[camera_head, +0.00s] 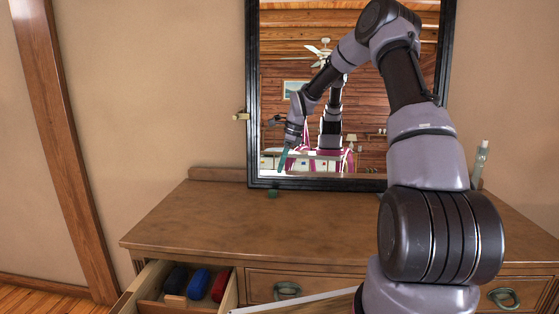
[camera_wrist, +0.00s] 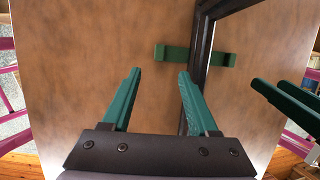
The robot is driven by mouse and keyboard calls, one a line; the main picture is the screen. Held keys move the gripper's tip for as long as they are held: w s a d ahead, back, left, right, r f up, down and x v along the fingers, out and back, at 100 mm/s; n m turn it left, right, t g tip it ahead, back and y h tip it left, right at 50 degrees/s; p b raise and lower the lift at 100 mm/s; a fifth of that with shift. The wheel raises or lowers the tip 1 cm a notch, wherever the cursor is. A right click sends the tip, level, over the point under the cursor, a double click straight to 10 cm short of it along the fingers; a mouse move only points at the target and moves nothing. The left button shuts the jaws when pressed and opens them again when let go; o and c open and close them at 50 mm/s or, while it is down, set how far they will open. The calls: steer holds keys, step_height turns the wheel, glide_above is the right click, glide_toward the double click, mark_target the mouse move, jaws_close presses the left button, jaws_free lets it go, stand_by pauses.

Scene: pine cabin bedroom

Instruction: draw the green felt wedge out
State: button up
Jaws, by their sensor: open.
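The green felt wedge (camera_head: 272,194) is a small dark green block on the dresser top at the foot of the mirror frame, left of centre. In the wrist view the wedge (camera_wrist: 174,54) lies against the dark frame, and green also shows on the frame's other side, in the mirror. My gripper (camera_wrist: 158,75) is open, with two teal fingers apart and nothing between them. The wedge lies beyond the fingertips, toward the right finger's side, and is not touched.
The black-framed mirror (camera_head: 253,110) stands on the wooden dresser (camera_head: 210,220). An open drawer (camera_head: 231,294) at lower left holds dark, blue and red items. A small bottle (camera_head: 481,160) stands at the right. The dresser top's left part is clear.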

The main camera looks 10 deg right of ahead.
mark_target(273, 191)
steer(key=x, duration=1)
steer(key=shift+a+f, duration=0.1)
steer(key=shift+f, duration=0.15)
jaws_close()
